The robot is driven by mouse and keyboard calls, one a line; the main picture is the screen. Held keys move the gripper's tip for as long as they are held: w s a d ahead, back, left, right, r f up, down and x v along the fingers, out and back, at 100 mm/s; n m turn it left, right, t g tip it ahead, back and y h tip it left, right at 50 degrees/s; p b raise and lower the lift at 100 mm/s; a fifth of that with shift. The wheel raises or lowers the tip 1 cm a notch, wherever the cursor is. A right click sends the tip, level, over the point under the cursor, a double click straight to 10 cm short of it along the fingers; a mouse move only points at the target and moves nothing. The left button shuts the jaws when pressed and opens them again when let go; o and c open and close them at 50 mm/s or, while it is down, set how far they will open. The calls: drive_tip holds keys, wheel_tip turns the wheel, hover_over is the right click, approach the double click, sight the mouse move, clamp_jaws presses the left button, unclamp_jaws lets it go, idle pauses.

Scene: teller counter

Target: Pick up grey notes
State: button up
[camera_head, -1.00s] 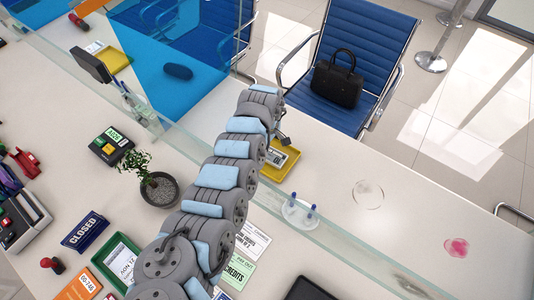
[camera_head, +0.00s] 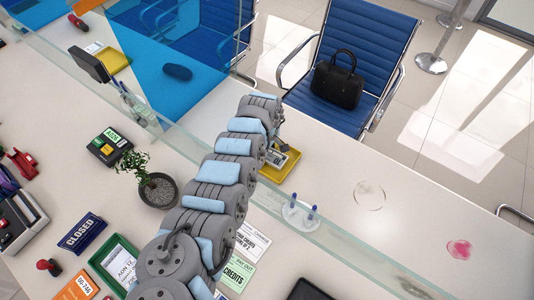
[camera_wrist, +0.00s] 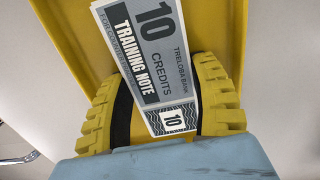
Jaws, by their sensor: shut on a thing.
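The grey notes (camera_wrist: 153,50), printed "10 CREDITS" and "TRAINING NOTE", lie between the two yellow ribbed fingers of my gripper (camera_wrist: 165,108) in the wrist view. The fingers are shut on the notes' near end, and the far end sticks out over the yellow tray (camera_wrist: 55,14). In the head view the notes (camera_head: 276,158) show small and partly hidden beside my gripper, in or just above the yellow tray (camera_head: 292,166). I cannot tell whether they still touch the tray floor.
A glass partition (camera_head: 335,240) runs along the counter beside my arm. A potted plant (camera_head: 158,189) is left of my arm. The counter at right is mostly clear. A blue chair (camera_head: 350,60) holds a black handbag (camera_head: 337,80).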

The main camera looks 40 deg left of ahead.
wheel_tip(320, 180, up, 10)
drive_tip(key=p, duration=0.2)
idle(0.5)
drive_tip(key=w+d+r+m, duration=0.5)
drive_tip(key=d, duration=0.4)
drive_tip(key=w+d+r+m, duration=0.5)
drive_tip(key=d, duration=0.4)
drive_tip(key=w+d+r+m, duration=0.4)
drive_tip(key=w+d+r, duration=0.1)
drive_tip(key=d, duration=0.4)
drive_tip(key=d+r+m, duration=0.5)
drive_tip(key=d+m, duration=0.1)
drive_tip(key=d, duration=0.7)
wheel_tip(320, 180, up, 26)
drive_tip(key=p, duration=2.6)
drive_tip(key=shift+w+a, duration=0.2)
drive_tip(key=shift+w, duration=0.05)
drive_tip(key=shift+s+r, duration=0.1)
drive_tip(key=shift+s, duration=0.05)
